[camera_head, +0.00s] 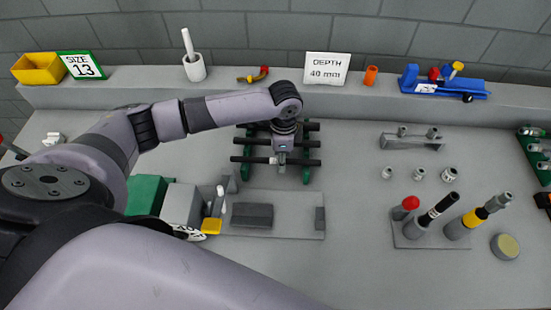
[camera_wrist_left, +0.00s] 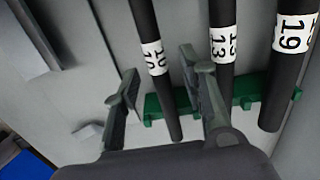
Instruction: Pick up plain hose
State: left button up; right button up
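Three black hoses lie across a green rack (camera_head: 306,172) below my left gripper (camera_head: 281,154). In the left wrist view they carry white number bands: a 10 hose (camera_wrist_left: 146,30), a 13 hose (camera_wrist_left: 222,45) and a thicker 19 hose (camera_wrist_left: 285,70). My left gripper (camera_wrist_left: 165,85) is open there, its fingers apart on either side of the 10 hose; I cannot tell whether they touch it. The right finger partly covers the 13 hose. The nearest hose (camera_head: 250,160) shows plainly in the head view. My right gripper is not in view.
A grey fixture plate (camera_head: 270,222) lies in front of the rack.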

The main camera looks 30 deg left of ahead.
pick_arm(q)
jog(key=shift+c, duration=0.4)
grip_shut()
